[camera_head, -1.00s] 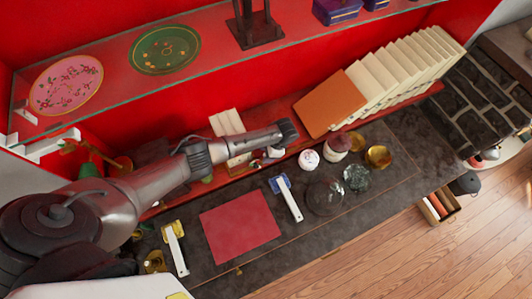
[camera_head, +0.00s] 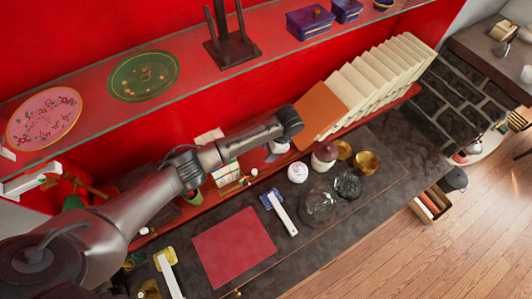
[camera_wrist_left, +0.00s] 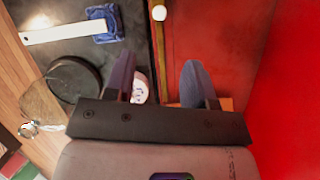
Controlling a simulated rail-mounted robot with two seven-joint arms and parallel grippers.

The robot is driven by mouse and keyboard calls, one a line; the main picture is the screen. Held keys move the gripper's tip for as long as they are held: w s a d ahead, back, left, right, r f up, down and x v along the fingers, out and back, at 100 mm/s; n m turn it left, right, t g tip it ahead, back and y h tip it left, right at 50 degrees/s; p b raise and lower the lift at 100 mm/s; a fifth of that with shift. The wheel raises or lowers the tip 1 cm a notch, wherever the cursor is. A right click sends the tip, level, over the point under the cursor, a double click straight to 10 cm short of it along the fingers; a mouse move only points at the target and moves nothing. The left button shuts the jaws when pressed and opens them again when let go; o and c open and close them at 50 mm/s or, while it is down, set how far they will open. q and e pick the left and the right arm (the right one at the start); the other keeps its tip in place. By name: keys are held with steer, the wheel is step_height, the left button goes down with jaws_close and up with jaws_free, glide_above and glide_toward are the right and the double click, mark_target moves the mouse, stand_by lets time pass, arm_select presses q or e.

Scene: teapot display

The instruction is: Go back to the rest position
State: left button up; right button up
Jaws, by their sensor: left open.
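My left arm comes in from the left in the head view and reaches over the counter toward the back ledge. My left gripper (camera_head: 278,146) hangs below the dark wrist, beside the orange book (camera_head: 319,108), and its jaws are hard to make out there. In the left wrist view my left gripper (camera_wrist_left: 158,80) has two dark blue fingers spread apart with nothing held between them. A white round jar (camera_wrist_left: 140,88) shows beyond the fingers, apart from them. My right gripper is in neither view.
A red mat (camera_head: 234,246), a white-handled tool with a blue end (camera_head: 281,213), glass dishes (camera_head: 318,206) and a gold cup (camera_head: 367,162) occupy the counter. A row of cream books (camera_head: 375,75) leans on the ledge. A glass shelf (camera_head: 215,75) with plates runs above my arm.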

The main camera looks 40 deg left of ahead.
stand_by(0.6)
arm_select(q)
steer(key=w+d+r+n+t+h, duration=0.1)
steer(key=w+d+r+t, duration=0.35)
steer(key=r, duration=0.35)
steer(key=w+d+r+t, duration=0.3)
steer(key=r+t, duration=0.2)
steer(key=r, duration=0.3)
steer(key=s+d+r+n+t+h+p, duration=0.1)
steer(key=s+r+t+h+p, duration=0.2)
steer(key=s+r, duration=0.45)
steer(key=s+a+f+n+g+p, duration=0.1)
steer(key=s+f+p, duration=0.1)
steer(key=s, duration=0.8)
steer(key=s+a+f+n+g+p, duration=0.1)
steer(key=s+f, duration=0.4)
steer(key=s, duration=0.5)
steer(key=s+a+f+n+g+y+p, duration=0.1)
steer(key=s+a+f+g+p, duration=0.1)
steer(key=s, duration=0.9)
step_height(320, 180, down, 2)
steer(key=shift+a+f+n+g+p, duration=0.2)
steer(key=shift+a+n+g+p, duration=0.15)
steer(key=shift+g+p, duration=0.4)
